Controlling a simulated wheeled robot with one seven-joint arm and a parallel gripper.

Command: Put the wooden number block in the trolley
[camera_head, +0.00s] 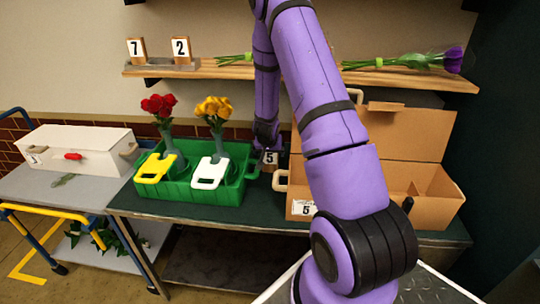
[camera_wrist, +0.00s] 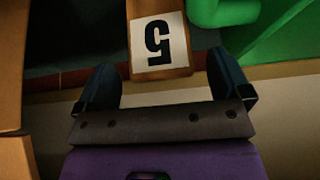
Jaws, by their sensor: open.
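The wooden number block (camera_head: 269,159) marked 5 stands on the dark green bench, between the green crate and the cardboard box. In the wrist view the block (camera_wrist: 158,42) shows its number upside down, ahead of and between my two fingers. My gripper (camera_wrist: 165,82) is open, with one finger on each side of the block's line; I cannot tell if either touches it. The trolley (camera_head: 65,193) is at the left, with a grey top and yellow and blue rails.
The green crate (camera_head: 185,188) holds red and yellow flowers in vases. The cardboard box (camera_head: 440,210) stands open to the right. A white box (camera_head: 85,150) sits on the trolley top. The shelf (camera_head: 220,71) above carries blocks 7 and 2 and flower stems.

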